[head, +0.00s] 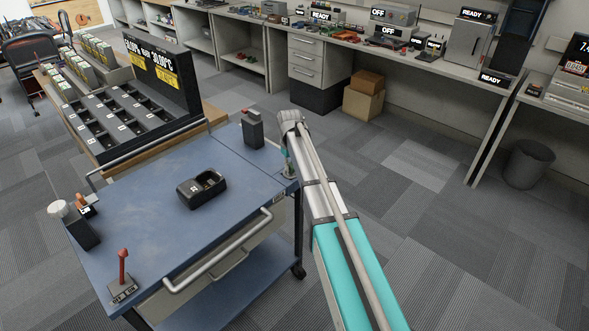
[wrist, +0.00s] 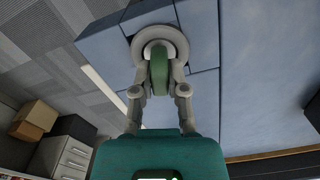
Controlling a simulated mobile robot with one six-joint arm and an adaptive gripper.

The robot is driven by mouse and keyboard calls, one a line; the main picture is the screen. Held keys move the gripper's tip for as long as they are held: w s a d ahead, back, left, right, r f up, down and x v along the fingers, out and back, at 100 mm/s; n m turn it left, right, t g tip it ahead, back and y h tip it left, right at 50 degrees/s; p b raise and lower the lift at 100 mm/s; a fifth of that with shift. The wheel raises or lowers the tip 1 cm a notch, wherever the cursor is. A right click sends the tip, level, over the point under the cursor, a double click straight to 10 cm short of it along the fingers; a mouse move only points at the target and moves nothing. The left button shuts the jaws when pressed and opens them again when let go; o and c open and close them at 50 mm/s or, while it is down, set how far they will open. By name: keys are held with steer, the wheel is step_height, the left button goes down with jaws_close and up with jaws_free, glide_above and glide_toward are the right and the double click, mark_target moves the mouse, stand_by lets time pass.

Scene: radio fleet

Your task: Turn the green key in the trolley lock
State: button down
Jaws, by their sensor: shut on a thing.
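The green key (wrist: 159,68) shows in the wrist view, seen edge-on, its long side running up and down the picture. It sits in the round grey trolley lock (wrist: 137,48). My gripper (wrist: 160,80) is shut on the key, with one finger on each side. In the head view the blue trolley (head: 150,240) stands at left centre. My arm reaches to its right far corner and mostly hides the gripper, lock and key there.
On the trolley top are a black holder (head: 201,187), a dark radio-like block (head: 252,130), a white-knobbed block (head: 75,226) and a red lever (head: 123,266). A rack with a display (head: 165,75) adjoins behind. Cardboard boxes (head: 363,102) stand under the bench.

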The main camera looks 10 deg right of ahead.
steer(key=shift+s+n, duration=0.1)
steer(key=shift+n, duration=2.7)
steer(key=shift+n, duration=2.9)
